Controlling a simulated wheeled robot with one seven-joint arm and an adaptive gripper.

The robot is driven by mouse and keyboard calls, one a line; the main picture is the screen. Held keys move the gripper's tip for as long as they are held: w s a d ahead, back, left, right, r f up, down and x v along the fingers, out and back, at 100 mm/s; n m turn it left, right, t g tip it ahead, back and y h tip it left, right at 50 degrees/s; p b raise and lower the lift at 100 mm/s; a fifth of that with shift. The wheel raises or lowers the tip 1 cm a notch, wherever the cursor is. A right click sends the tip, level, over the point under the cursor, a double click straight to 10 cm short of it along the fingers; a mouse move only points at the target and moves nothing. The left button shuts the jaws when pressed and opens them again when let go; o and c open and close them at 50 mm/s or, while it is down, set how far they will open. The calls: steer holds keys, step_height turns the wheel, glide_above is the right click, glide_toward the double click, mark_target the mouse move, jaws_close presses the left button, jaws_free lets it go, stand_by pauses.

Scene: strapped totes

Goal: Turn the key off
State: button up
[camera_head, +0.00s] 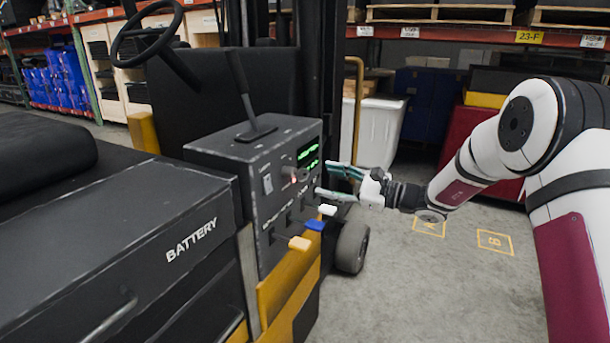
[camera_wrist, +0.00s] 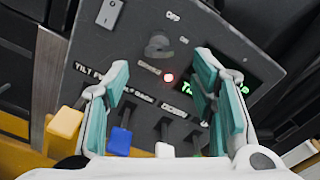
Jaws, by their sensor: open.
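The control panel (camera_head: 272,208) is a dark box on the forklift. In the wrist view the grey key (camera_wrist: 157,46) stands in its switch on the upper panel, below small On/Off style lettering. A red light (camera_wrist: 168,77) glows just below the key. In the head view the key (camera_head: 300,173) shows small near the lit screen. My gripper (camera_head: 322,178) is open and empty in front of the panel. In the wrist view its teal fingers (camera_wrist: 160,78) spread to either side of the red light, with the key a little beyond the tips. I see no contact with the key.
Yellow (camera_wrist: 65,122), blue (camera_wrist: 119,141) and white (camera_wrist: 163,150) levers stick out below the key. A green-lit screen (camera_head: 308,154) is beside it, partly behind a finger in the wrist view. A rocker switch (camera_wrist: 109,13) is at upper left. A tall lever (camera_head: 243,90) stands on the box.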

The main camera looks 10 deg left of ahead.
mark_target(304, 174)
steer(key=x, duration=0.7)
steer(key=shift+a, duration=0.35)
steer(key=c, duration=1.2)
